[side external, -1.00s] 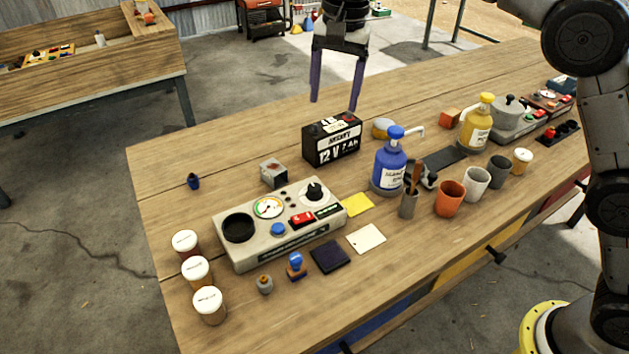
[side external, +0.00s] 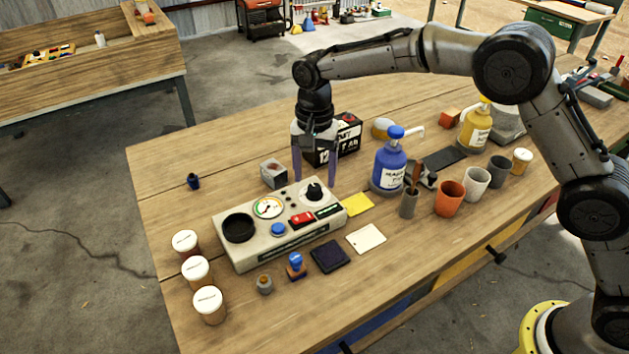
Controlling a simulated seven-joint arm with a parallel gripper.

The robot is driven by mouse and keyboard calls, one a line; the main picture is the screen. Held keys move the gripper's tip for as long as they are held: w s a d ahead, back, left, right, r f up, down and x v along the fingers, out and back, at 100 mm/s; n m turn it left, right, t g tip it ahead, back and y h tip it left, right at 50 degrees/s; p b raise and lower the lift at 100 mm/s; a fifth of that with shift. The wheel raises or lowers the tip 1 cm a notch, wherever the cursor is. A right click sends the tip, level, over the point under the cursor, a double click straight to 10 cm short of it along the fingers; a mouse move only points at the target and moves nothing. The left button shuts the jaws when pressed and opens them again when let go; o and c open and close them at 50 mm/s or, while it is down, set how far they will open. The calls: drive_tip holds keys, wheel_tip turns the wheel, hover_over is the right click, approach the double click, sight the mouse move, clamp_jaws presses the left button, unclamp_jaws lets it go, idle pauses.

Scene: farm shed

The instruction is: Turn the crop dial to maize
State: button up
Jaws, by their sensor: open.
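The crop dial is a black knob (side external: 314,192) on a pale round plate at the right end of the beige panel box (side external: 285,242). A small light mark shows on the knob, but the crop labels are too small to read. My gripper (side external: 315,181) points down with its two purple fingers spread and nothing between them. In the picture its fingertips flank the top of the knob, close to the box's back edge. I cannot tell the exact height or whether they touch anything.
The box also has a gauge (side external: 268,208), a red switch (side external: 302,219), a blue button (side external: 278,230) and a black round well (side external: 238,228). A black battery (side external: 348,134) stands behind my gripper, a grey cube (side external: 274,174) left, a blue pump bottle (side external: 390,165) right.

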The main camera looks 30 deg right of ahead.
sight(314, 191)
drive_tip(key=shift+f, duration=1.25)
drive_tip(key=shift+c, duration=0.3)
clamp_jaws()
